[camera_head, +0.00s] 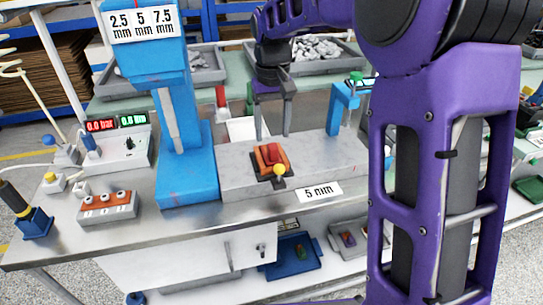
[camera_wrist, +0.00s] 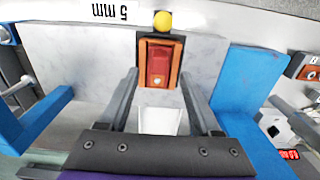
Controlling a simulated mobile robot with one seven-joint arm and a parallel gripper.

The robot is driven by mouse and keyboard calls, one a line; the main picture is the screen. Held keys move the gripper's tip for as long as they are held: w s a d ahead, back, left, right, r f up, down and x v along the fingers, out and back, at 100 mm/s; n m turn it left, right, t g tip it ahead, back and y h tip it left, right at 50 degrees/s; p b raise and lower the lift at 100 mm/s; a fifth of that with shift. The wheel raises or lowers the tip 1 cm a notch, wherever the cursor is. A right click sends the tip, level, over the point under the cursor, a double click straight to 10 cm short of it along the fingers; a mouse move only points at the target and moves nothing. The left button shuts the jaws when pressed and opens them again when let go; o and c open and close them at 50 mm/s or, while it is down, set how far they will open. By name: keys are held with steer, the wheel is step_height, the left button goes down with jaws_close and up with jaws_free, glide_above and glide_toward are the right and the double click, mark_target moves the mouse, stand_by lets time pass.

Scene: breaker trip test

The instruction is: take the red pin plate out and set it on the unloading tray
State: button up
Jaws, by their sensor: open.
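A red block-like piece (camera_head: 269,154), which looks like the red pin plate, sits between orange sides in a dark holder on a grey stone-like block (camera_head: 330,155). A yellow ball knob (camera_head: 280,169) stands at the holder's front. In the wrist view the red piece (camera_wrist: 158,64) shows upright between the orange sides. My gripper (camera_head: 272,134) is open and empty, its fingers pointing down above and behind the red piece. In the wrist view my fingertips (camera_wrist: 159,78) lie either side of it, apart from it. I cannot tell which tray is the unloading tray.
A blue press column (camera_head: 188,150) stands left of the block and a small blue bracket (camera_head: 345,100) right. A white surface (camera_wrist: 160,121) lies behind the block. A blue tray (camera_head: 292,268) is on the lower shelf. Grey bins (camera_head: 205,70) stand at the back.

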mark_target(272, 144)
steer(key=shift+w+f+b, duration=0.2)
steer(key=shift+f+b, duration=0.05)
steer(key=shift+f, duration=1.15)
steer(key=shift+w+f+b, duration=0.15)
steer(key=shift+f+b, duration=0.1)
steer(key=shift+f, duration=1.1)
steer(key=shift+c, duration=0.3)
jaws_close()
steer(key=shift+r, duration=0.1)
